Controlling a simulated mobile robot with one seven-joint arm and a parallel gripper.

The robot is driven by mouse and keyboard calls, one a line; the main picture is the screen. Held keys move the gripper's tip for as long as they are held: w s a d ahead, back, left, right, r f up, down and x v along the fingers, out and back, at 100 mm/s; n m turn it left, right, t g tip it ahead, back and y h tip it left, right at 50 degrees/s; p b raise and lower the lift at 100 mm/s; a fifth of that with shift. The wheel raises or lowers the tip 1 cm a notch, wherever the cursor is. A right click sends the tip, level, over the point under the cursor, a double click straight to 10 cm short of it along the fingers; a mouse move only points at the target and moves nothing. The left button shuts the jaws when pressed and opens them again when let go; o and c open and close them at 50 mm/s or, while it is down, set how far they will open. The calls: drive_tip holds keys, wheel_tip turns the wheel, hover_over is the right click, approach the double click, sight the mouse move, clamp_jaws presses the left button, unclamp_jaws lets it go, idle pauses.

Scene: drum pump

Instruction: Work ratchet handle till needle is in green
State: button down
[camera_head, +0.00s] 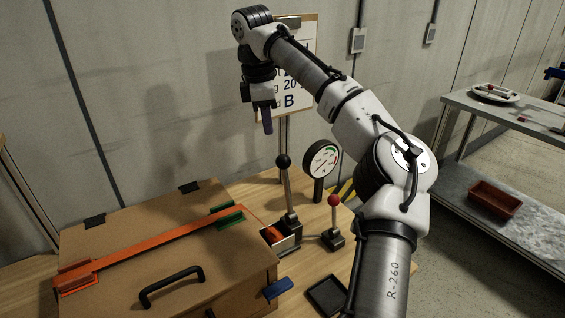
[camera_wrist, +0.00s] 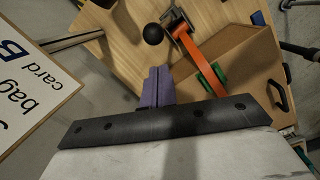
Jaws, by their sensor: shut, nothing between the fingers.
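A lever with a black ball knob (camera_head: 283,160) stands nearly upright on a dark base beside the wooden box. Its knob also shows in the wrist view (camera_wrist: 153,34), a little beyond my fingertips. My gripper (camera_head: 268,130) points down above the knob and slightly left of it. In the wrist view its purple fingers (camera_wrist: 157,70) are together and empty, apart from the knob. A round white gauge (camera_head: 322,159) on a black post stands right of the lever. A green arc shows on its dial, but the needle is too small to read surely.
A brown box (camera_head: 215,262) with an orange strap (camera_head: 155,244) and a black handle fills the front left. A short red-knobbed lever (camera_head: 334,201) stands right of the tall lever. A clipboard sign (camera_head: 299,60) hangs behind. A black tray (camera_head: 326,295) lies at the table's front.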

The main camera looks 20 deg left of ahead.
wheel_tip(320, 180, up, 6)
drive_tip(key=shift+s+d+r+p, duration=0.2)
drive_tip(key=shift+s+d+p, duration=0.15)
drive_tip(key=shift+d, duration=0.1)
